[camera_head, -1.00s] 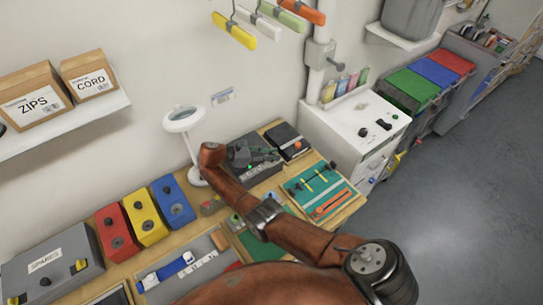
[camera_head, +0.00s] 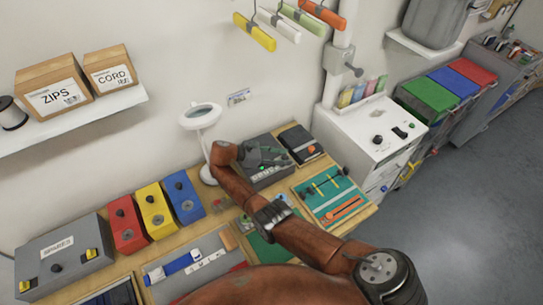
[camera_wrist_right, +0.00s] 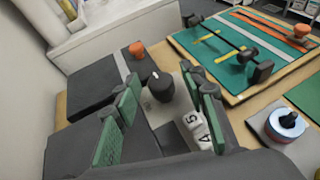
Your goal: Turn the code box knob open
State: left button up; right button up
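The code box (camera_head: 268,180) is a dark grey box at the back of the bench, with a small green light and white digit wheels on its front. In the right wrist view its black knob (camera_wrist_right: 160,87) shows a white mark, and the digit wheels (camera_wrist_right: 198,131) show beside it. My right gripper (camera_head: 270,156) is over the box. In the wrist view the green-padded fingers of my right gripper (camera_wrist_right: 163,92) are apart, with the knob showing between their tips. I cannot tell whether they touch it. My left gripper is not in view.
A dark case (camera_head: 300,143) with an orange knob lies right of the code box. A green tool board (camera_head: 330,197) lies in front of it. A white lamp (camera_head: 200,116) stands behind left. Red, yellow and blue boxes (camera_head: 155,211) and a grey spares box (camera_head: 62,255) line the left.

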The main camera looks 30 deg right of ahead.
jog(key=v, duration=1)
jog(key=shift+w+a+r, duration=0.1)
jog(key=shift+a+r, duration=0.05)
jog(key=shift+a, duration=0.3)
